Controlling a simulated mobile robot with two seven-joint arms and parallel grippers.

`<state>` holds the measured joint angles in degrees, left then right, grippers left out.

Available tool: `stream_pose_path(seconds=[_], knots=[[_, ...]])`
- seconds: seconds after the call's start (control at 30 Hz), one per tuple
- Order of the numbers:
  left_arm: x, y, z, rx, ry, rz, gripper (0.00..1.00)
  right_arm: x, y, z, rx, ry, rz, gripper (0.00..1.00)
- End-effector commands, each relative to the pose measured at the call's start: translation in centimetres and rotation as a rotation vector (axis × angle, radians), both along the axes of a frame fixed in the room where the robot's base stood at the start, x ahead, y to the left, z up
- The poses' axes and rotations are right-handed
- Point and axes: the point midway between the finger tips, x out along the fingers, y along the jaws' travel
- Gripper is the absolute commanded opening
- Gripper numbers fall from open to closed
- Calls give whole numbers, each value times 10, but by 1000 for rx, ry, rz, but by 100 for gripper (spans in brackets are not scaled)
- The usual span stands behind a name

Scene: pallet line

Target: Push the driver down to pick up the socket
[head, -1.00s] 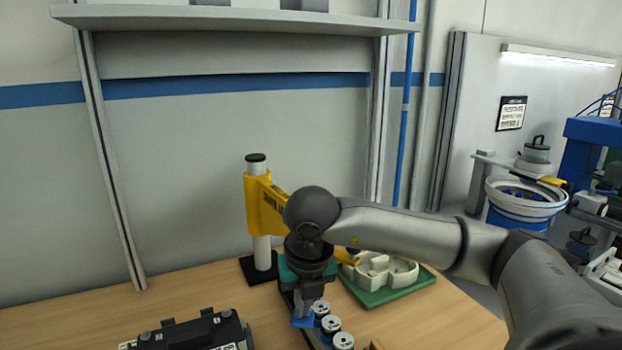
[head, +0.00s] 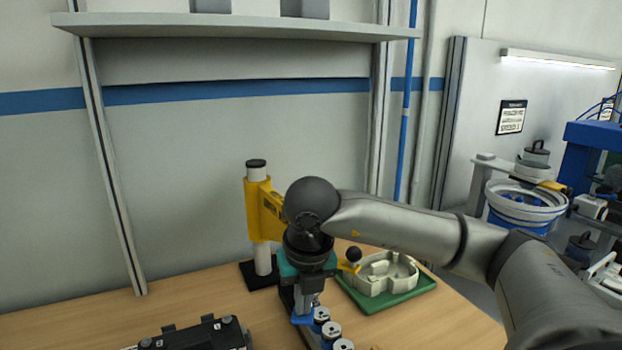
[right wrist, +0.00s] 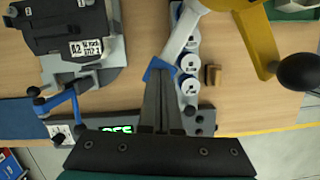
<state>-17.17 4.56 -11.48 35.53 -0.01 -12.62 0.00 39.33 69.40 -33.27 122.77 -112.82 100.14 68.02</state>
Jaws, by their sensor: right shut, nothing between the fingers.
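The yellow driver (head: 262,212) is mounted on a white column with a black base. Its yellow lever with a black ball knob (head: 353,254) sticks out to the right. A pale shaft (right wrist: 181,38) below the yellow body slants toward my fingertips in the right wrist view. My right gripper (head: 303,317) is shut and empty, pointing down in front of the driver. Blue shows at its tips (right wrist: 158,70). I cannot tell whether they touch the shaft. Several white sockets (right wrist: 189,86) stand in a row just right of the fingertips. My left gripper is out of view.
A black boxy fixture (head: 197,338) labelled A2 stands at the front left. A grey controller (right wrist: 203,122) with a green display lies under my fingers. A green tray (head: 402,292) with a pale moulded part sits at right. Bare wooden bench (head: 90,325) is free at left.

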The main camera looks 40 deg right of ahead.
Motion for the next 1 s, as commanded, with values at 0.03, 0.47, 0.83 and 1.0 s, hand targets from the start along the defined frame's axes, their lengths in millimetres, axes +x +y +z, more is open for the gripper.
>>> stream_pose_path(seconds=[0.03, 0.47, 0.83, 1.0], knots=[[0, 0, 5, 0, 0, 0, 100, 0, 0, 6, 0, -1, 0, 0], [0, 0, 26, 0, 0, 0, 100, 1, -1, 37, -1, -5, -1, 0], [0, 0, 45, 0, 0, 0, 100, 1, -1, 63, -1, -5, -1, 0], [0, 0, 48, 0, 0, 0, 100, 1, 0, 69, -1, -4, -1, 0]])
